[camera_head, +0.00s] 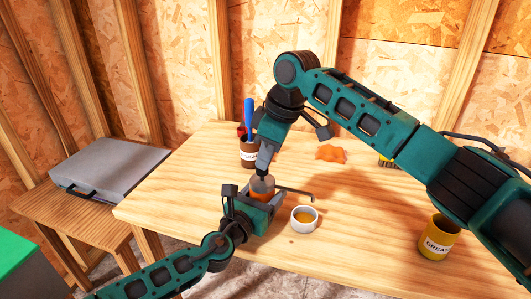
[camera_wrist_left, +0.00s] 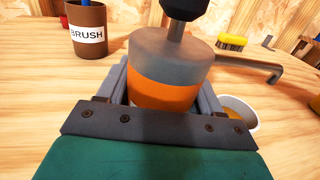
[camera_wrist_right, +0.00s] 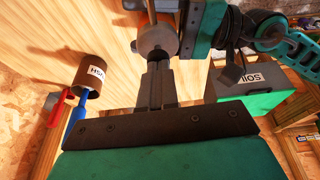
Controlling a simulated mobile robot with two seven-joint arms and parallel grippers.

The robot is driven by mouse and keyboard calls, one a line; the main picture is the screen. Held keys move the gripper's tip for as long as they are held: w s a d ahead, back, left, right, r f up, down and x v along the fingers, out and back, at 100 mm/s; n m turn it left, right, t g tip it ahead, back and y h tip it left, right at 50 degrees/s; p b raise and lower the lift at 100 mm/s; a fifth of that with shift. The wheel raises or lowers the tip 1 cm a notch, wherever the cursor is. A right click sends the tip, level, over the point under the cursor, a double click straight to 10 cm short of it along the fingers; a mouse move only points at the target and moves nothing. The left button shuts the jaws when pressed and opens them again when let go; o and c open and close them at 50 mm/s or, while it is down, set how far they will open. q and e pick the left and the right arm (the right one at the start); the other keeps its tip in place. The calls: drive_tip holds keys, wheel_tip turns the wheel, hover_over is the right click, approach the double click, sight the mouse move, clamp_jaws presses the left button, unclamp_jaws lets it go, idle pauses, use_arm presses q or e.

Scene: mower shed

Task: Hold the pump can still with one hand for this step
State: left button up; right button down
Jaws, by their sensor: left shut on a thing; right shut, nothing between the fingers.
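The pump can (camera_head: 262,186), grey on top with an orange band, stands upright near the table's front edge. In the left wrist view the can (camera_wrist_left: 168,72) sits between the fingers of my left gripper (camera_wrist_left: 165,98), which is shut on its body. A thin rod rises from its top to a dark end at the picture's upper edge. Its bent spout (camera_wrist_left: 250,66) points right. My right gripper (camera_head: 264,168) is shut and empty, pointing down right above the can's top. Its fingers (camera_wrist_right: 157,82) are together in the right wrist view; I cannot tell whether they touch the pump.
A white cup of amber liquid (camera_head: 304,222) stands right of the can. A brown brush cup (camera_head: 249,154) stands behind it. An orange rag (camera_head: 331,153), a yellow brush (camera_head: 386,162) and a yellow grease tin (camera_head: 438,237) are on the right. A grey case (camera_head: 110,168) lies on the left bench.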

use_arm(q)
drive_tip(key=shift+r, duration=0.1)
use_arm(e)
wheel_tip(320, 180, up, 4)
drive_tip(key=shift+r, duration=0.1)
drive_tip(key=v, duration=0.9)
drive_tip(key=shift+r, duration=0.4)
drive_tip(key=shift+s, duration=0.15)
use_arm(q)
drive_tip(key=o, duration=1.3)
drive_tip(key=shift+p+v, duration=1)
drive_tip(key=shift+v, duration=1.8)
drive_tip(key=shift+p+v, duration=0.45)
drive_tip(key=shift+v, duration=2.3)
use_arm(e)
drive_tip(key=shift+r, duration=1.4)
use_arm(q)
drive_tip(key=shift+r, duration=0.15)
